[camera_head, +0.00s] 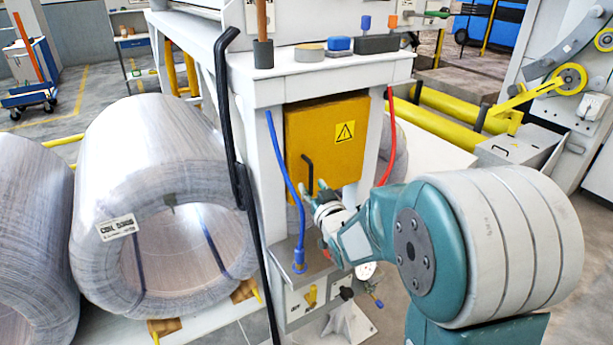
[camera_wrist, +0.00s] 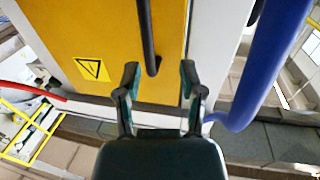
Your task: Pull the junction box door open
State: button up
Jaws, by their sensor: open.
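The yellow junction box door (camera_head: 318,128) carries a black warning triangle and appears shut. It also fills the upper part of the wrist view (camera_wrist: 100,35). Its black bent handle (camera_head: 308,170) is on the lower left of the door. The handle shows in the wrist view (camera_wrist: 147,35) too, with its lower end between my fingertips in the picture. My gripper (camera_head: 317,192) is open and empty just in front of the door's lower part. Its two fingers show apart in the wrist view (camera_wrist: 160,80). I cannot tell whether either finger touches the handle.
A blue hose (camera_head: 284,180) runs left of the door and a red hose (camera_head: 389,140) right of it. A black bent bar (camera_head: 233,140) stands further left, beside a large wrapped coil (camera_head: 150,175). A shelf (camera_head: 320,75) with small objects lies above the door.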

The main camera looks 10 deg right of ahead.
aim_at(312, 177)
jog(key=w, duration=0.2)
jog(key=w+d, duration=0.1)
jog(key=w, duration=0.2)
jog(key=shift+a, duration=0.55)
jog(key=shift+c, duration=0.7)
jog(key=c, duration=0.6)
jog(key=shift+s+d, duration=0.1)
jog(key=shift+d, duration=0.3)
grip_shut()
